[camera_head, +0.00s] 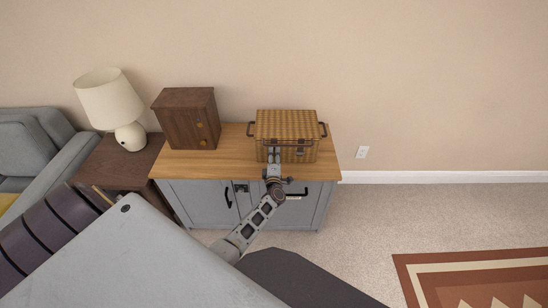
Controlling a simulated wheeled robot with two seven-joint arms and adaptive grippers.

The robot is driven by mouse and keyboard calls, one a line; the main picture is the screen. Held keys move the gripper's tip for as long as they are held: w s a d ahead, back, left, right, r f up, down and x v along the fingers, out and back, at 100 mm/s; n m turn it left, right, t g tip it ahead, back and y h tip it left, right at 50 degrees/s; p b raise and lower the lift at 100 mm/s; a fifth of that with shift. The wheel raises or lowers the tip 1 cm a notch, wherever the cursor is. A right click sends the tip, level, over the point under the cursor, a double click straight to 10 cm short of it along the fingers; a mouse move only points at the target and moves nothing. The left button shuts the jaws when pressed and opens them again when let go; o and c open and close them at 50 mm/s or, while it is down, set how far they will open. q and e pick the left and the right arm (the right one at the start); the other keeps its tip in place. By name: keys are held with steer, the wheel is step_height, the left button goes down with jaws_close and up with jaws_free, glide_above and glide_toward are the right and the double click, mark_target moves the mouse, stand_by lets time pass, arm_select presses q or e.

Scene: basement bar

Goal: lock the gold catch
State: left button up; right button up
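A wicker basket (297,122) with dark side handles stands with its lid down on the wooden top of a grey cabinet (180,167). My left gripper (274,152) reaches up from below and overlaps the left part of the basket's front; I cannot tell whether it touches. The gripper hides that part of the front, and its fingers are too small to tell open from shut. A dark wooden box (183,118) left of the basket bears two small gold fittings (200,125) on its front. I cannot tell which part is the gold catch. My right gripper is not in view.
A white lamp (110,98) stands on a dark side table (130,168) at left, beside a grey sofa (60,140). A patterned rug (470,280) lies at lower right. The carpet right of the cabinet is clear.

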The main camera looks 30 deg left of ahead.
arm_select(q)
steer(key=shift+o, duration=0.6)
steer(key=shift+s, duration=0.1)
steer(key=shift+v, duration=1.1)
steer(key=v, duration=0.9)
steer(key=shift+s+d, duration=0.25)
steer(key=shift+d, duration=0.05)
steer(key=shift+f, duration=0.1)
